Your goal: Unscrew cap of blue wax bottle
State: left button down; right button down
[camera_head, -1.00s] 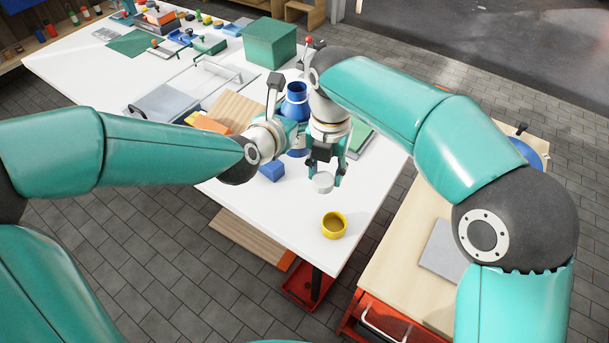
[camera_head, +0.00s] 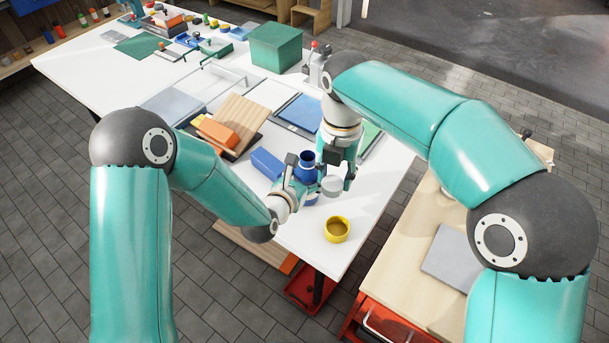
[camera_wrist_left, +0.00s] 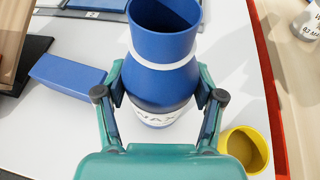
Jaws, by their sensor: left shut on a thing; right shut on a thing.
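The blue wax bottle (camera_head: 307,159) is near the front of the white table, its dark mouth uncovered. In the left wrist view the bottle (camera_wrist_left: 163,85) is upright with a white neck band and a partly hidden "WAX" label. My left gripper (camera_head: 304,178) is shut around its body; both fingers (camera_wrist_left: 160,95) touch its sides. My right gripper (camera_head: 338,178) points down just right of the bottle and is shut on a pale grey round cap (camera_head: 331,187). The cap is apart from the bottle mouth. Whether the bottle's base touches the table cannot be told.
A yellow round cup (camera_head: 337,229) stands close in front, also seen in the left wrist view (camera_wrist_left: 246,148). A blue block (camera_head: 266,162) lies left of the bottle. Wooden boards and an orange block (camera_head: 217,132) lie further left. The front table edge is close.

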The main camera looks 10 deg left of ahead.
pick_arm(q)
jog(key=shift+f, duration=0.2)
jog(key=shift+f, duration=0.15)
pick_arm(e)
jog(key=shift+f, duration=0.2)
pick_arm(q)
jog(key=shift+c, duration=0.7)
grip_release()
pick_arm(e)
jog(key=shift+r, duration=0.1)
pick_arm(q)
jog(key=shift+r, duration=0.2)
pick_arm(e)
jog(key=shift+r, duration=0.15)
